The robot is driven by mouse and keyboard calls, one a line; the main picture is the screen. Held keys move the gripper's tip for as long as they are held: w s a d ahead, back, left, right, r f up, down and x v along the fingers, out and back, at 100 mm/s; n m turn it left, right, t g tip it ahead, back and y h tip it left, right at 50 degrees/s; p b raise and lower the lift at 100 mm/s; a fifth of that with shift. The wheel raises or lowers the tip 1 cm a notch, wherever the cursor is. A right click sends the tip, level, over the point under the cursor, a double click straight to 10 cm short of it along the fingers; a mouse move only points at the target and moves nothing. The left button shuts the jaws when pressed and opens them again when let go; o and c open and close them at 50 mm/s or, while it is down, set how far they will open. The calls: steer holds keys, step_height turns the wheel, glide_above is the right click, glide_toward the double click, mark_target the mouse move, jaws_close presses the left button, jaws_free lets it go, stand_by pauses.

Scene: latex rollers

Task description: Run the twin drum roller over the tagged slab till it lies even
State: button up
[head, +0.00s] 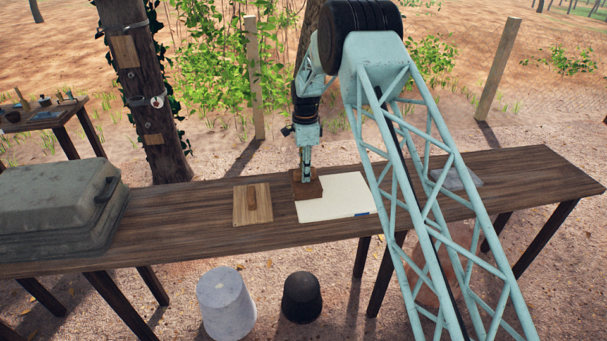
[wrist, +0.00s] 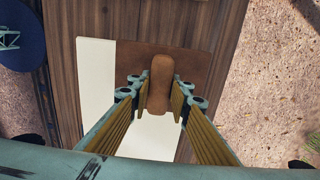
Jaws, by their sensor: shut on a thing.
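The tagged slab is a flat cream-white sheet (head: 335,198) lying on the table, with a small blue tag (head: 362,214) at its near right edge. It also shows in the wrist view (wrist: 97,85). My gripper (head: 305,176) points down at the slab's left end, and its jaws (wrist: 160,112) are shut on the rounded brown handle (wrist: 161,72) of a tool. The tool has a square brown top (head: 307,189) that overlaps the slab's far left corner. Its underside is hidden, so I cannot see any drums or tell whether it touches the slab.
A lighter wooden board with a bar handle (head: 253,204) lies just left of the slab. A large grey case (head: 55,210) fills the table's left end. A grey flat item (head: 458,178) lies to the right, partly behind my arm. The table's right end (head: 535,178) is clear.

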mark_target(317, 178)
steer(key=shift+w+d+f, duration=0.1)
steer(key=shift+w+d, duration=0.05)
steer(key=shift+d, duration=0.7)
steer(key=shift+w+d+f, duration=0.1)
steer(key=shift+w+d, duration=0.05)
steer(key=shift+d, duration=0.65)
steer(key=shift+d, duration=0.2)
steer(key=shift+w+d, duration=0.1)
steer(key=shift+d, duration=0.35)
steer(key=shift+w+d+r, duration=0.1)
steer(key=shift+w+d, duration=0.1)
steer(key=shift+d, duration=0.45)
steer(key=shift+w+d+r, duration=0.1)
steer(key=shift+w+d, duration=0.05)
steer(key=shift+d, duration=0.5)
steer(key=shift+w, duration=0.1)
steer(key=shift+d, duration=0.2)
steer(key=shift+w+d, duration=0.25)
steer(key=shift+d, duration=0.65)
steer(key=shift+w+d, duration=0.25)
steer(key=shift+d, duration=0.6)
steer(key=shift+w+d+f, duration=0.1)
steer(key=shift+w+d, duration=0.15)
steer(key=shift+d, duration=0.75)
steer(key=shift+w+d, duration=0.2)
steer(key=shift+d, duration=0.75)
